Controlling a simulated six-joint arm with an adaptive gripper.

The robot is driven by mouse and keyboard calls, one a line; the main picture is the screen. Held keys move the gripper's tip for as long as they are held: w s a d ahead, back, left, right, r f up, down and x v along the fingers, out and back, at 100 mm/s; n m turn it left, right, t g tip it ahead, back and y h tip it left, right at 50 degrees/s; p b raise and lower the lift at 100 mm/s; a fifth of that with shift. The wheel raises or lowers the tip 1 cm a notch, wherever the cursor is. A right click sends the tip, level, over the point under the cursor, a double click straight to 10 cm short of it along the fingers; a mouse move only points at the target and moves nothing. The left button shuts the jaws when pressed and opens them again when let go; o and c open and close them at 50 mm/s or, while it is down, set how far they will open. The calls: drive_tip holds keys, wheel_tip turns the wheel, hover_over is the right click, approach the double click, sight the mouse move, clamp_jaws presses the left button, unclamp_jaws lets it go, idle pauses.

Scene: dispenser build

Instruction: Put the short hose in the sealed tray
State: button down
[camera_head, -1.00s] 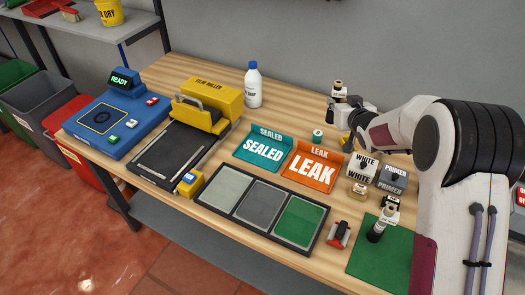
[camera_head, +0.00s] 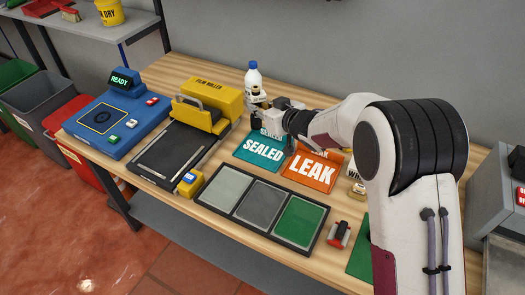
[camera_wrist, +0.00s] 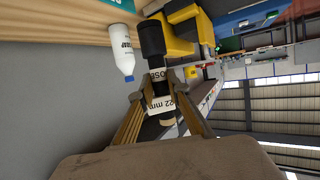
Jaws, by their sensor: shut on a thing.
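My gripper (camera_head: 262,107) is above the bench just behind the sealed tray (camera_head: 262,150), a teal tray with a SEALED label. In the wrist view my gripper (camera_wrist: 160,88) is shut on a black hose piece (camera_wrist: 153,38) with a pale label, partly readable as "OSE" and "22 mm". The hose piece also shows in the head view (camera_head: 256,95), small and partly covered by the fingers. My arm covers part of the sealed tray's back edge.
The orange leak tray (camera_head: 314,170) adjoins the sealed tray on the right. A white bottle (camera_head: 253,75) stands close behind my gripper. The yellow film welder (camera_head: 212,95) is to the left. A three-panel mat (camera_head: 258,212) lies in front.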

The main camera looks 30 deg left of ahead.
sight(260, 123)
drive_tip(key=shift+w, duration=0.1)
drive_tip(key=shift+f, duration=3.05)
drive_tip(key=shift+f, duration=0.1)
drive_tip(key=shift+f, duration=1.8)
drive_tip(key=shift+f, duration=0.15)
drive_tip(key=c, duration=1.9)
unclamp_jaws()
drive_tip(key=shift+v, duration=6.1)
